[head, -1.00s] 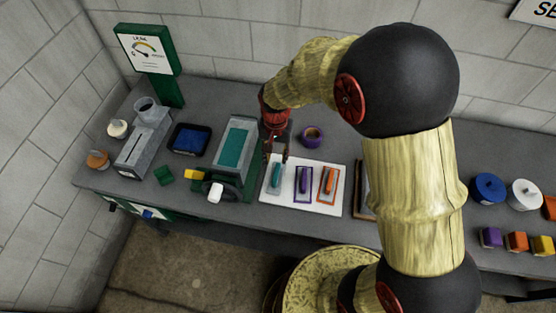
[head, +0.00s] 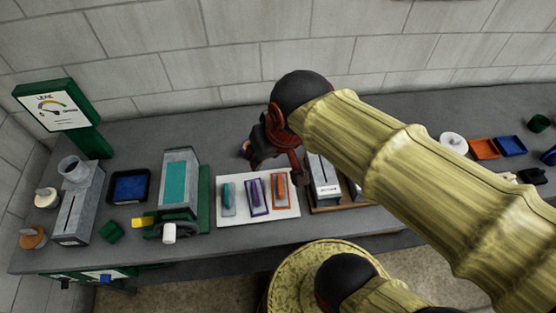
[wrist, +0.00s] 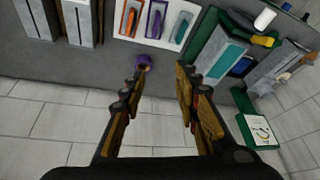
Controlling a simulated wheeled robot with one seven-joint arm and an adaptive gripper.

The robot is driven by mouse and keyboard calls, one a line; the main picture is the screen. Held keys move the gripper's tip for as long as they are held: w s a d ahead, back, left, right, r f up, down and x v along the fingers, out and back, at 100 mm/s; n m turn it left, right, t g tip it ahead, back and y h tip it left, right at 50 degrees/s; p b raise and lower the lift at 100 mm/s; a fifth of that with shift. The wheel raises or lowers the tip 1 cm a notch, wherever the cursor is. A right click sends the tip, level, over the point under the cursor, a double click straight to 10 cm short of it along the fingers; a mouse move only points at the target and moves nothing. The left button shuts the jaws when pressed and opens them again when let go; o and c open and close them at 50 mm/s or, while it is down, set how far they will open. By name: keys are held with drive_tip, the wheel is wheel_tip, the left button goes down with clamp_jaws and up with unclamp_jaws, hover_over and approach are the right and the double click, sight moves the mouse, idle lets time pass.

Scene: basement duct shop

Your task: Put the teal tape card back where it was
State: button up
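A white board (head: 258,213) on the bench holds three handled pieces in a row. The left one, grey with a teal handle (head: 228,198), seems to be the teal tape card; it lies flat on the board. It also shows in the wrist view (wrist: 182,27). Right of it lie a purple piece (head: 257,196) and an orange piece (head: 280,190). My gripper (head: 268,157) is above the bench behind the board's right part, apart from the teal piece. In the wrist view my gripper (wrist: 163,74) has its fingers spread with nothing between them.
A purple roll (wrist: 143,61) sits on the bench near one fingertip in the wrist view. A green stand with a teal panel (head: 176,182) is left of the board. A grey box (head: 323,176) stands right of it. The wall is close behind.

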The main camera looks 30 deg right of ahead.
drive_tip(key=shift+n+t, duration=0.3)
drive_tip(key=shift+t, duration=0.1)
drive_tip(key=s, duration=0.1)
drive_tip(key=s+r, duration=0.1)
drive_tip(key=s+d, duration=0.1)
drive_tip(key=shift+s+r, duration=0.15)
drive_tip(key=shift+s, duration=0.25)
wheel_tip(320, 180, down, 11)
drive_tip(key=b, duration=1)
drive_tip(key=shift+r+b, duration=0.15)
drive_tip(key=shift+b, duration=0.15)
